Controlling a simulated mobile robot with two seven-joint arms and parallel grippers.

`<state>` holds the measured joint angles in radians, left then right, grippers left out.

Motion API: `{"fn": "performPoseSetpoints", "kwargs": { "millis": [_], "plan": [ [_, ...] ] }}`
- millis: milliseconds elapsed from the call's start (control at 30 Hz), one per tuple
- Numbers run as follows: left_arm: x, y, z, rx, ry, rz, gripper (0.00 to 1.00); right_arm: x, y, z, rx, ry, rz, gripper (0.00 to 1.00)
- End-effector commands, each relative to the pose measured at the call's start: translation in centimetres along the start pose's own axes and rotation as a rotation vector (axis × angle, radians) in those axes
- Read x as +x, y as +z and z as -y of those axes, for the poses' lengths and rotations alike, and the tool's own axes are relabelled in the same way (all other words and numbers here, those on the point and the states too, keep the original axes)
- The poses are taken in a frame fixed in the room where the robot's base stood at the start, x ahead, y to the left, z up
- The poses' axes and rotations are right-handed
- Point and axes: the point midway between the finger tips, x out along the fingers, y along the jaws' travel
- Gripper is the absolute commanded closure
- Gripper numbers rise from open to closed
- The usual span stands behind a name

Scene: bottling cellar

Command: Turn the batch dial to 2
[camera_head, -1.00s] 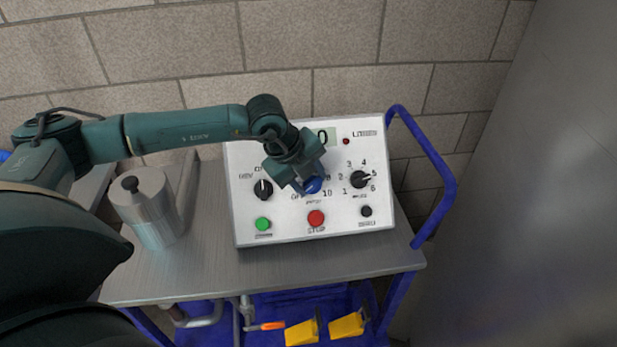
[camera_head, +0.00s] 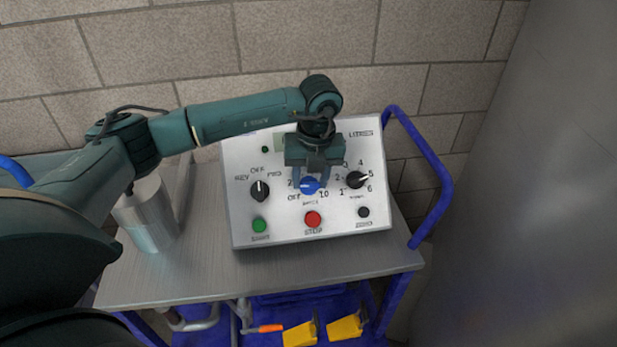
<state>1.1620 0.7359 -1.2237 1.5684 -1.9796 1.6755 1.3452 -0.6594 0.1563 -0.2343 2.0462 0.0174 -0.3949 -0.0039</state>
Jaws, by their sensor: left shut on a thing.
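The control panel (camera_head: 240,225) stands on the cart top. A blue dial (camera_head: 310,187) sits in its middle, with OFF, 2 and 10 readable around it. The label under it is too small to read. My left gripper (camera_head: 311,181) is shut on this blue dial from above, covering the upper part of its scale. A pale mark on the dial seems to point left, roughly between OFF and 2, but the gripper partly hides it. A black dial (camera_head: 357,179) at right has numbers 1 to 6 and points near 5. My right gripper is out of view.
A black selector (camera_head: 260,190), a green button (camera_head: 260,225), a red stop button (camera_head: 313,219) and a small black button (camera_head: 363,212) surround the dial. A metal canister (camera_head: 150,223) stands left on the cart (camera_head: 205,276). A brick wall is behind.

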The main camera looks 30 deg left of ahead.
Motion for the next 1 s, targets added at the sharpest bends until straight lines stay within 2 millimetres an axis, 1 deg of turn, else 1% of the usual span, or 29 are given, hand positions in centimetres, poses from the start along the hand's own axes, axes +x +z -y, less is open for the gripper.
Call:
{"fn": "performPoseSetpoints", "kwargs": {
  "millis": [333, 867, 900, 1000],
  "plan": [
    [0.05, -0.03, 0.32, 0.110, 0.098, 0.001, 0.81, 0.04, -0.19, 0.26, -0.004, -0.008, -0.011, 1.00],
    [0.06, -0.03, 0.31, 0.129, 0.117, 0.002, 0.81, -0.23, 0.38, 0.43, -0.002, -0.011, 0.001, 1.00],
    [0.06, -0.03, 0.31, 0.129, 0.117, 0.002, 0.57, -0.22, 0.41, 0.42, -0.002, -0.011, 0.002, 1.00],
    [0.06, -0.03, 0.31, 0.129, 0.117, 0.002, 0.49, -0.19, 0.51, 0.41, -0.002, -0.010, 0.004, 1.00]
  ]
}}
